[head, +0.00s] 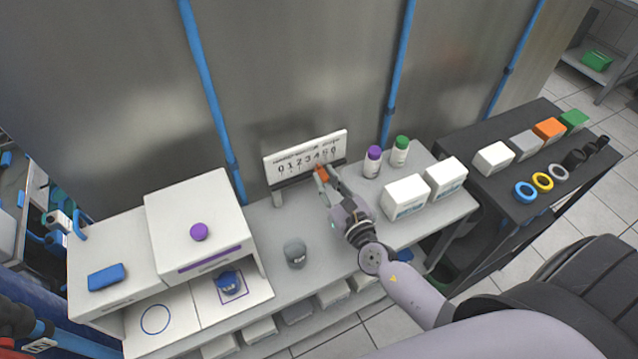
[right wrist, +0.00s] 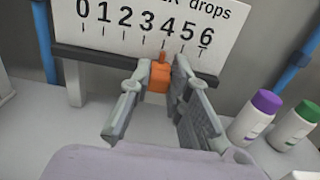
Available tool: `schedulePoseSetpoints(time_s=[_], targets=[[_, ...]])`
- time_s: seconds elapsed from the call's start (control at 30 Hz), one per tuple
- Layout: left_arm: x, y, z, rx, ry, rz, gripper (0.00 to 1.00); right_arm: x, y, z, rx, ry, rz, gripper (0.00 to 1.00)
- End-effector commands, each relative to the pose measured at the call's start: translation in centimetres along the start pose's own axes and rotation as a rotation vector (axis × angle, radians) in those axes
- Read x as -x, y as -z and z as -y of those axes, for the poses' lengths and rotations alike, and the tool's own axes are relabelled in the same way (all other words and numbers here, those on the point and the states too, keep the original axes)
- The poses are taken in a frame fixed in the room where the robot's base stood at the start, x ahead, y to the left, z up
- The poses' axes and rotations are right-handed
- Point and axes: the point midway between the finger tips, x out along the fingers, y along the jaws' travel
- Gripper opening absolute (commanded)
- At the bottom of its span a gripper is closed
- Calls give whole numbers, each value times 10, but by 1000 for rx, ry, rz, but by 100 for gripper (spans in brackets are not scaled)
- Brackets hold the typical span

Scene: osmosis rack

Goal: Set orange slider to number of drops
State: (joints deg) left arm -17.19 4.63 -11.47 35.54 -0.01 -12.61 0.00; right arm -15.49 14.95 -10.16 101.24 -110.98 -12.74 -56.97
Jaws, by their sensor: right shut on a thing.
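The white number scale (head: 305,156) stands upright at the back of the bench, with 0 to 6 and the word "drops" readable in the right wrist view (right wrist: 140,22). The orange slider (right wrist: 158,76) sits on the dark rail below the numbers, its pointer close to the 4 mark. It also shows in the head view (head: 321,173). My right gripper (right wrist: 159,80) is shut on the slider, with a finger on each side of it. The fingers also show in the head view (head: 322,176). My left gripper is not in view.
Purple-capped (head: 372,161) and green-capped (head: 400,151) bottles and two white boxes (head: 405,198) stand right of my right gripper. A grey cup (head: 295,254) stands in front of the scale. A white device (head: 198,232) with a purple knob is at left.

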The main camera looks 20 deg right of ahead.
Motion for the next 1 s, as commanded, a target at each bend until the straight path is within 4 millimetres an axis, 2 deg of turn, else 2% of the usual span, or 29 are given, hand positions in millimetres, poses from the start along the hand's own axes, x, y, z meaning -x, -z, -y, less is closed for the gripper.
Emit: schedulePoseSetpoints(time_s=[0.1,0.13,0.43,0.77,0.87,1.0], targets=[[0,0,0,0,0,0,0,0,1,0,-4,0,-2,0],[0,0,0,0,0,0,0,0,1,0,-4,0,-2,18],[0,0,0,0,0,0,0,0,0,-1,-2,0,-2,38],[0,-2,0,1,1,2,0,2,0,-1,-1,-1,-2,38],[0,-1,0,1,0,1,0,11,1,-1,0,-2,-3,38],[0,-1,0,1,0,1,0,37,2,-1,2,-3,-6,38]])
